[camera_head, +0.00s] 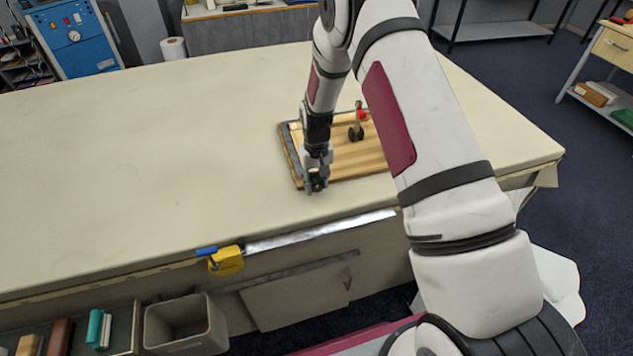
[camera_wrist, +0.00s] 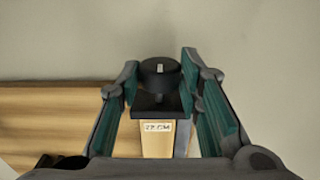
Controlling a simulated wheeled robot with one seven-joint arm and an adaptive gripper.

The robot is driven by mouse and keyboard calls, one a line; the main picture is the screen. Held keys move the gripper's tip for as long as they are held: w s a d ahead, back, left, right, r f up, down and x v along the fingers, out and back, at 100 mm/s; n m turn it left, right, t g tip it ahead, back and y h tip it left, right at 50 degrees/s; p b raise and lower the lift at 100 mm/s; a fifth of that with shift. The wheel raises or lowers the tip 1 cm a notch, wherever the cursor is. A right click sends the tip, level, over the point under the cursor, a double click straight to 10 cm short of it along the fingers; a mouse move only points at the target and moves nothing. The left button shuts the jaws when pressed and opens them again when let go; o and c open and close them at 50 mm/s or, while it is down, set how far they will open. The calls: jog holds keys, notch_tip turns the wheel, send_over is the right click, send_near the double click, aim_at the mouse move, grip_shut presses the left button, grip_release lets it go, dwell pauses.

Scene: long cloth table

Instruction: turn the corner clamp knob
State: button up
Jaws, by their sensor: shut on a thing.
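The corner clamp knob (camera_wrist: 160,73) is a round black knob with a pale mark on top. It stands above a black clamp plate (camera_wrist: 147,105) at the edge of the wooden board. In the wrist view, the green-padded fingers of my gripper (camera_wrist: 160,66) are shut on the knob, one on each side. A small label with dark print shows below the plate.
The wooden board (camera_head: 350,158) lies near the table's (camera_head: 150,150) front edge and carries a red-tipped toggle clamp (camera_head: 356,124). A yellow thing (camera_head: 226,261) sits at the front edge, left of the board. The table's left side is clear.

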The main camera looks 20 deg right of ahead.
jog(key=shift+d, duration=0.15)
jog(key=shift+d+f+y+b, duration=0.15)
jog(key=shift+y+b, duration=0.15)
jog(key=shift+y, duration=0.55)
jog(key=shift+d+r+y+b, duration=0.15)
jog(key=shift+y+b, duration=0.1)
jog(key=shift+y, duration=0.6)
jog(key=y, duration=0.1)
jog(key=y+b, duration=0.1)
jog(key=y, duration=0.1)
jog(key=y+b, duration=0.1)
jog(key=shift+w+d+f+y, duration=0.1)
jog(key=shift+d+f+y, duration=0.2)
jog(key=shift+y, duration=0.1)
jog(key=y+b, duration=0.1)
jog(key=y, duration=0.1)
jog(key=y+b, duration=0.2)
jog(key=shift+d+f, duration=0.15)
jog(key=shift+f, duration=0.2)
jog(key=shift+f+y+b, duration=0.1)
jog(key=shift+y+b, duration=1.15)
jog(key=shift+y, duration=0.45)
jog(key=o, duration=1.1)
